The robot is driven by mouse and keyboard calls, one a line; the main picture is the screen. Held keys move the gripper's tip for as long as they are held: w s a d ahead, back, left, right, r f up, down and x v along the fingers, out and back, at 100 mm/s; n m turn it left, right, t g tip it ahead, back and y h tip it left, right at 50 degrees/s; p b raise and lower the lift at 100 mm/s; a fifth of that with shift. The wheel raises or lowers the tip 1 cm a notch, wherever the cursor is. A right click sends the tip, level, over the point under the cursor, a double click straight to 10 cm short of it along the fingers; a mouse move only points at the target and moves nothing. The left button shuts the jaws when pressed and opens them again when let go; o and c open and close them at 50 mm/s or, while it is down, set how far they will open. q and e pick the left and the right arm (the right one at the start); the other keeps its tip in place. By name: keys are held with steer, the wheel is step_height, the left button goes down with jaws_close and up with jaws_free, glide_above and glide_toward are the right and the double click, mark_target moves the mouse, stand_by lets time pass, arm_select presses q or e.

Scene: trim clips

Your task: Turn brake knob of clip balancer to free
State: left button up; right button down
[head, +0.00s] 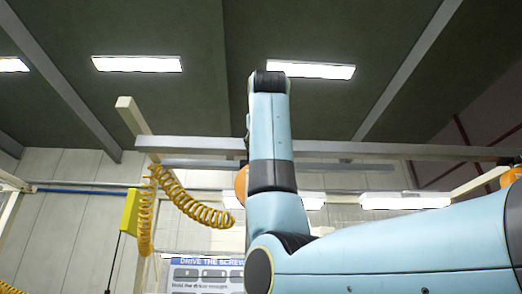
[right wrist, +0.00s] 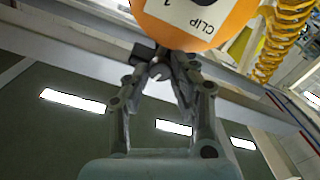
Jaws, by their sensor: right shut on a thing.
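The clip balancer (right wrist: 198,18) is a round orange housing with a white label reading CLIP at the top of the right wrist view. In the head view only a sliver of it (head: 241,184) shows behind my arm. My right gripper (right wrist: 160,70) is right below the housing, its fingers closed on the small dark grey brake knob (right wrist: 144,53) at the housing's lower edge. The knob is mostly hidden by the fingers, and I cannot tell its setting. In the head view my right arm hides the right gripper. My left gripper is in neither view.
A yellow coiled hose (head: 190,203) hangs left of my arm. A pale overhead beam (head: 200,144) runs across. A yellow box (head: 130,212) hangs further left. A sign panel (head: 205,274) is low behind my arm. Another orange housing (head: 511,176) is at the right edge.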

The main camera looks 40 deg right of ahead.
steer(key=shift+f+n+b, duration=0.15)
steer(key=shift+n+b, duration=0.2)
steer(key=shift+n, duration=1.65)
steer(key=c, duration=1.1)
jaws_free()
steer(key=v, duration=1.2)
steer(key=shift+w, duration=0.1)
